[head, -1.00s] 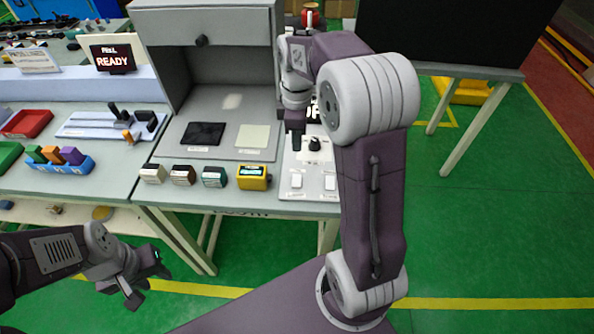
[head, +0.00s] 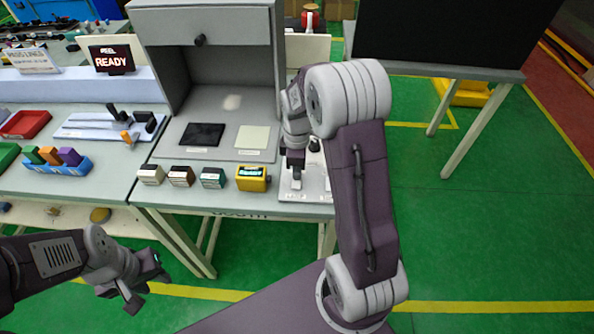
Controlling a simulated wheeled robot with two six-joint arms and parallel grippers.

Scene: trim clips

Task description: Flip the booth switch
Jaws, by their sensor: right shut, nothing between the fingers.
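The booth (head: 205,22) is a grey box with an open front, standing on a table. At its right is a light panel (head: 313,190) with small white switches and a dark knob (head: 314,145). One white switch (head: 327,184) shows at the panel's right, partly beside my arm. My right gripper (head: 296,181) is shut and empty, pointing down over the panel's left front part. It hides most of the left switch there; I cannot tell whether it touches it. My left gripper (head: 143,287) is open and empty, low in front of the table.
A black pad (head: 202,134) and a cream pad (head: 252,137) lie in the booth. Several small blocks, including a yellow device (head: 252,178), line the table's front edge. A sign reading READY (head: 112,58) stands at left. A dark screen (head: 440,35) stands at right. Green floor is free at right.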

